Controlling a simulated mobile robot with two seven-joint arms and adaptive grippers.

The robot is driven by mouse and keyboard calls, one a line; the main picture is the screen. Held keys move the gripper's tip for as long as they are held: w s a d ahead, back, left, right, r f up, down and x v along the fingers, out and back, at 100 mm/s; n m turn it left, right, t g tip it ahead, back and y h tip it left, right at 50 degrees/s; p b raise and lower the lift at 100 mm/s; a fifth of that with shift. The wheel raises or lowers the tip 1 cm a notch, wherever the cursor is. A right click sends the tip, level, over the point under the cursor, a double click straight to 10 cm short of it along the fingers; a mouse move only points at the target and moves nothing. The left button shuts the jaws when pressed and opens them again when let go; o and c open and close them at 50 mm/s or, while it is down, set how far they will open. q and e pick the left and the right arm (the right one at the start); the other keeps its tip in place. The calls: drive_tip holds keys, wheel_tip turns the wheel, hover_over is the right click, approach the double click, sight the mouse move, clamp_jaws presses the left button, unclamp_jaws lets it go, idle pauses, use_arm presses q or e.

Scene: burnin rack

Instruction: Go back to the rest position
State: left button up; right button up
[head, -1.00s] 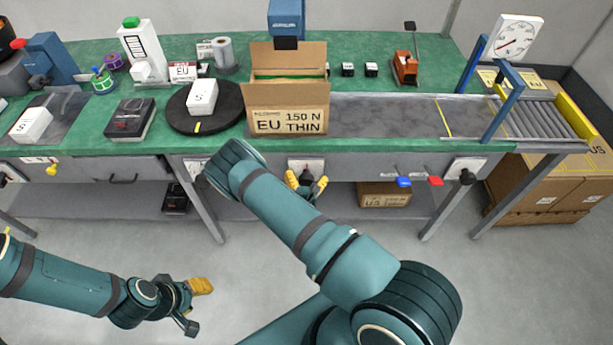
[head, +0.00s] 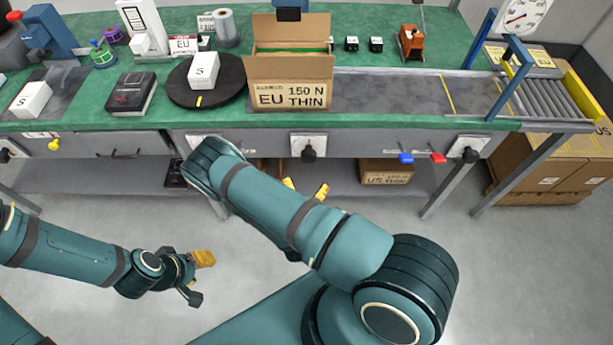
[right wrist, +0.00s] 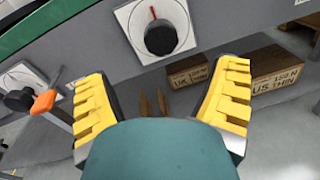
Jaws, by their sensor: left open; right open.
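My left gripper (head: 196,277) is at the lower left of the head view, open and empty, in front of the bench and over the floor. My right gripper (head: 306,189) is mostly hidden behind my right arm in the head view; only its yellow fingertips show, below the bench front. In the right wrist view its two yellow fingers (right wrist: 163,105) are wide apart with nothing between them. They face the grey bench front and a black knob (right wrist: 160,38) on a white plate.
The green bench (head: 400,25) holds an open carton (head: 290,97), a black turntable (head: 190,98) with a white box (head: 203,70), and a dark box (head: 131,93). A roller conveyor (head: 555,98) is at the right. Cartons (head: 387,172) sit on the lower shelf. The floor in front is clear.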

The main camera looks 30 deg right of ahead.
idle(0.5)
drive_tip(key=s+d+m+g+h, duration=0.5)
drive_tip(key=s+m+g, duration=0.4)
drive_tip(key=s+g, duration=0.45)
drive_tip(key=s+a+f+m+g+y, duration=0.1)
drive_tip(key=s+a+m+g+y, duration=0.65)
drive_tip(key=s+y, duration=0.2)
drive_tip(key=w+a+r+m+t+y, duration=0.1)
drive_tip(key=w+a+m+y, duration=0.2)
drive_tip(key=a+m+y, duration=0.65)
drive_tip(key=w+a+r+m+t, duration=0.1)
drive_tip(key=w+r+t, duration=0.1)
drive_tip(key=w, duration=0.3)
drive_tip(key=w+a+r+m+t, duration=0.1)
drive_tip(key=w+a+r+t, duration=0.1)
drive_tip(key=w+t, duration=0.3)
drive_tip(key=shift+w+a+r, duration=0.3)
drive_tip(key=shift+w+r, duration=0.15)
drive_tip(key=shift+w, duration=0.2)
